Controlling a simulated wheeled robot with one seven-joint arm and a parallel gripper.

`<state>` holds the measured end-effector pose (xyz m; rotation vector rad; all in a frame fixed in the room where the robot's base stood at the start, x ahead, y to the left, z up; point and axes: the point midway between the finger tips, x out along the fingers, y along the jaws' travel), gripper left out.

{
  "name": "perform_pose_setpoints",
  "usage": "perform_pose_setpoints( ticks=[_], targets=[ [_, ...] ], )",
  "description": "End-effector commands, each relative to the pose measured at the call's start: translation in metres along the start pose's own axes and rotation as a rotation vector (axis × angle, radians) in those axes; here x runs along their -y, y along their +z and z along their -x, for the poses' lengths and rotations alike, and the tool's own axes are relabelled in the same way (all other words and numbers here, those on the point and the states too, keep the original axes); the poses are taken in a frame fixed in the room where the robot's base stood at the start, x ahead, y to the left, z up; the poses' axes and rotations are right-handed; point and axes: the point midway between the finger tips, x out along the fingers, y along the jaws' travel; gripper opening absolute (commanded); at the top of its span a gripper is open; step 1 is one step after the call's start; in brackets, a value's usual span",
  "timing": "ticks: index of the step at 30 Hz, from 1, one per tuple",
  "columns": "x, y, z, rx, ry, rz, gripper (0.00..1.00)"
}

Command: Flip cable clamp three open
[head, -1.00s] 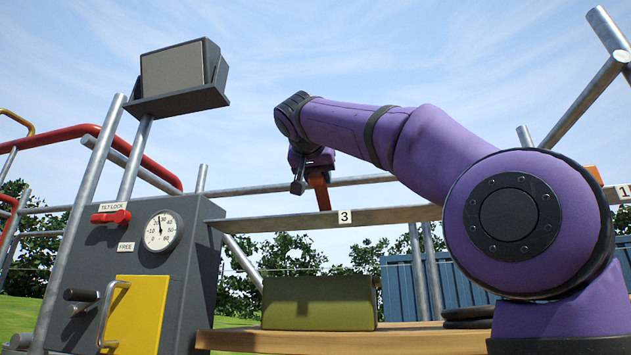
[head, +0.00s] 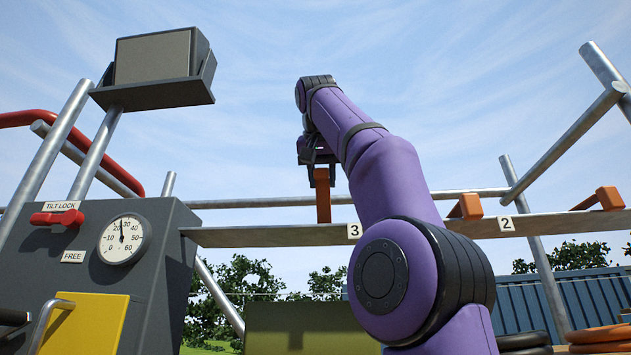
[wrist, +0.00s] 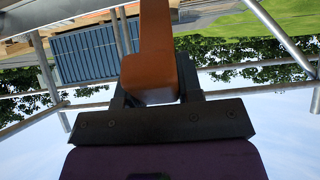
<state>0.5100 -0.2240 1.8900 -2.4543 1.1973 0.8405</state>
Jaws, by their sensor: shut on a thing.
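The orange cable clamp three (head: 323,203) stands nearly upright on the grey rail (head: 260,236), just left of the white "3" label (head: 354,231). My gripper (head: 320,172) is above it, pointing down, shut on the clamp's upper part. In the wrist view, the orange clamp (wrist: 152,55) runs between the dark jaws of my gripper (wrist: 153,92). The jaws partly hide its gripped end, and the rail contact is small in the head view.
Other orange clamps stand to the right, near the "2" label (head: 506,224) and at the far right (head: 609,198). A grey panel (head: 95,260) with a gauge (head: 124,239) and red lever (head: 57,218) is at left. A round pipe (head: 260,202) runs behind the rail.

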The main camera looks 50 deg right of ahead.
Motion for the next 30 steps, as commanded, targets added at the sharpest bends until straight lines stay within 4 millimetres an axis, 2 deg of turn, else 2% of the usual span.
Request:
perform_pose_setpoints(
  ticks=[13, 14, 16, 17, 26, 30],
  targets=[
    [-0.001, 0.0, 0.001, 0.002, -0.001, 0.0, 0.0],
    [-0.001, 0.0, 0.001, 0.002, -0.001, -0.001, 0.4],
    [-0.001, 0.0, 0.001, 0.002, -0.001, -0.001, 0.56],
    [-0.001, 0.0, 0.001, 0.002, -0.001, 0.0, 0.6],
    [-0.003, 0.0, 0.002, 0.003, 0.0, -0.001, 0.6],
    [-0.013, 0.002, 0.011, 0.003, 0.0, -0.001, 0.6]
  ],
)
